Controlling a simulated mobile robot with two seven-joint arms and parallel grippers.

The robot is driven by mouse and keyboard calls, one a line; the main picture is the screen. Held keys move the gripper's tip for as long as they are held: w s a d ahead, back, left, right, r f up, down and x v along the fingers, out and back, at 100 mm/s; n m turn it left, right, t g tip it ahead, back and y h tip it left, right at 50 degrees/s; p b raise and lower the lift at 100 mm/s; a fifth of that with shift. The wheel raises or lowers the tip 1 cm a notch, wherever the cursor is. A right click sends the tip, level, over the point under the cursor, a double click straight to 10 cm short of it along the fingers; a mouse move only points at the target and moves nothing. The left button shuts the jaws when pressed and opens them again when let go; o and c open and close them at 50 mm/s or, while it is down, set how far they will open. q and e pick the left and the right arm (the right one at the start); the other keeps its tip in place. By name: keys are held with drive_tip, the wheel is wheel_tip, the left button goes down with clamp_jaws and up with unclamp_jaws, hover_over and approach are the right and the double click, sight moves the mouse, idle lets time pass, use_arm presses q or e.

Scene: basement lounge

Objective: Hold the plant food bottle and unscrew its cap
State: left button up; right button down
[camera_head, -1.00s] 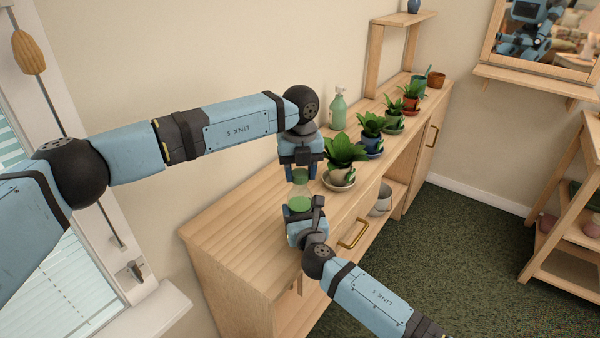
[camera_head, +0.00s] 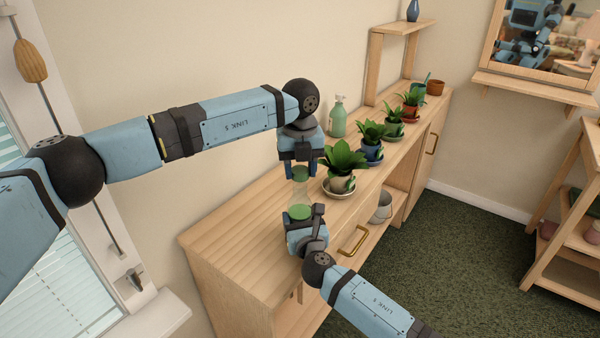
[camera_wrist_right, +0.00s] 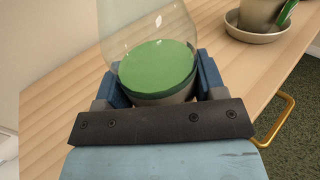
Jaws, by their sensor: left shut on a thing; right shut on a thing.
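The plant food bottle (camera_head: 300,190) is clear, with green liquid inside, and stands upright between my two grippers. My right gripper (camera_head: 300,213) is shut on its lower part. In the right wrist view the green liquid (camera_wrist_right: 157,68) shows between the fingers, and the bottle's clear wall (camera_wrist_right: 128,28) rises out of the top of the picture. My left gripper (camera_head: 300,172) points down from above and is shut on the green cap (camera_head: 300,174). Whether the cap still touches the bottle's neck I cannot tell.
A long wooden cabinet (camera_head: 236,236) lies beneath and beside the bottle. Potted plants (camera_head: 341,184) line its top to the right, with a green pump bottle (camera_head: 338,118) behind them. The near left part of the top is clear. A window (camera_head: 40,290) is at left.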

use_arm(q)
wheel_tip(320, 180, up, 3)
drive_tip(key=shift+f, duration=0.15)
use_arm(e)
drive_tip(key=shift+c, duration=0.6)
unclamp_jaws()
